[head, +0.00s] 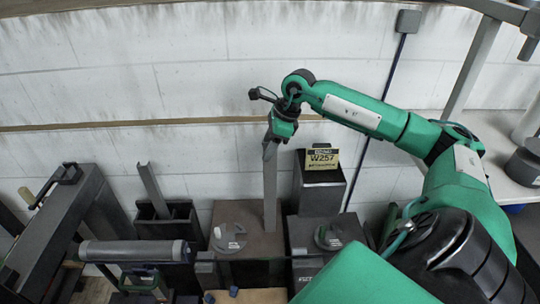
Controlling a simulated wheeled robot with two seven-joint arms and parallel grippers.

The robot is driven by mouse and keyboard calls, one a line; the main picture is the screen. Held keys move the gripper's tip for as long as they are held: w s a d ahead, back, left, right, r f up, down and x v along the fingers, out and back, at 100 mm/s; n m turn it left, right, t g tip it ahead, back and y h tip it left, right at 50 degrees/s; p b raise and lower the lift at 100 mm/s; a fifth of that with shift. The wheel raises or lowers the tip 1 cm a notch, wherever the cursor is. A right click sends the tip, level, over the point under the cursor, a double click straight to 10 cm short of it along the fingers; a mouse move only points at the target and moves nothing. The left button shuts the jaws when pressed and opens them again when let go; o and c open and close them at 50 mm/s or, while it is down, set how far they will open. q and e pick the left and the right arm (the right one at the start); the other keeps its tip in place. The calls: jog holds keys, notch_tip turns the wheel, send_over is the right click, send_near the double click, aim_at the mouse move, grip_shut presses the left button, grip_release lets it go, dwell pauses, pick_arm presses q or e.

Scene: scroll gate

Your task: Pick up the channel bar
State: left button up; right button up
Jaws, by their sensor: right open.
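My right gripper (272,138) hangs at the end of the green arm, in front of the white wall. It is open, with its fingers at the top of an upright grey bar (270,188). I cannot tell whether they touch it. The bar's foot is over a dark box with a round dial. A second grey bar (153,188), with a channel-like profile, leans in a black open holder (170,225) to the left. I cannot tell for sure which bar is the channel bar. My left gripper is not in view.
A dark post with a yellow label "W257" (322,158) stands just right of the upright bar. Boxes with round dials (328,237) stand below. A grey roller (135,251) and a dark frame (62,225) are at left. A white shelf (500,165) is at right.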

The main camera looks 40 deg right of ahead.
jog(key=shift+w+a+f, duration=0.1)
jog(key=shift+a+f, duration=0.05)
jog(key=shift+f, duration=0.3)
jog(key=shift+c, duration=0.2)
grip_shut()
jog(key=shift+r, duration=0.15)
